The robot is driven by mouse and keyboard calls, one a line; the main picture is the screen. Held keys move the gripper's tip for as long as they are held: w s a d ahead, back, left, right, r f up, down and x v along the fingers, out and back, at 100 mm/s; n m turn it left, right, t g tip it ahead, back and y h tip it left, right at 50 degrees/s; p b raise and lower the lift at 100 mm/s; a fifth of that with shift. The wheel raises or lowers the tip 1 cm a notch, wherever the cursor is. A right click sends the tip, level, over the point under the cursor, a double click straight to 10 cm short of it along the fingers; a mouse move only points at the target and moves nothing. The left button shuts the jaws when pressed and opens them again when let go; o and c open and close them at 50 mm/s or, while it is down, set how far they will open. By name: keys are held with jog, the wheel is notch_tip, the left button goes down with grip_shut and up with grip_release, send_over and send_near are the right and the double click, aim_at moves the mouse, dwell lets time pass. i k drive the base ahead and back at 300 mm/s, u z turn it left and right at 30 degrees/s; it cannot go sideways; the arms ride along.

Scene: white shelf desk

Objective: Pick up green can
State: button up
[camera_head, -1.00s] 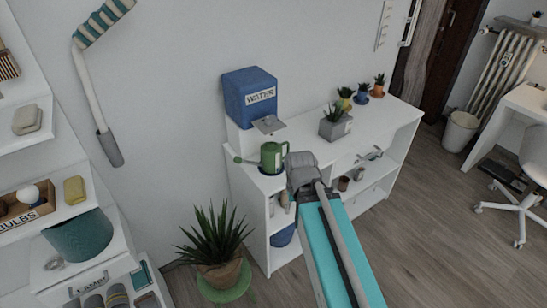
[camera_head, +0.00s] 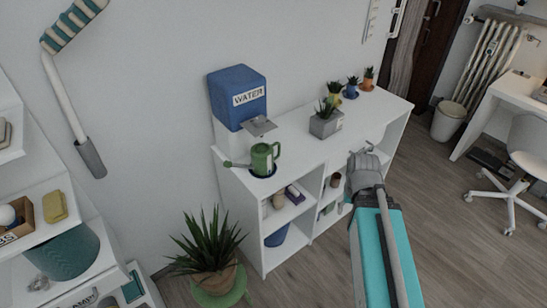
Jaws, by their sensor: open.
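The green watering can (camera_head: 263,160) stands upright on the left end of the white shelf desk (camera_head: 300,150), just below the water dispenser's tap. Its spout points left and its handle is on the right. My gripper (camera_head: 361,153) is to the right of the can, in front of the desk's right part, clearly apart from the can. It is open, with nothing seen in it; its fingertips are small and hard to make out. My arm hides part of the desk's lower right shelves.
The blue water dispenser (camera_head: 237,98) stands behind the can. A grey planter (camera_head: 325,124) and several small potted plants stand along the desk top to the right. The desk top between can and planter is clear.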

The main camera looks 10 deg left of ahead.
aim_at(262, 159)
jog(key=z, duration=0.35)
jog(key=k, duration=1.4)
jog(key=u, duration=0.6)
jog(key=i, duration=1)
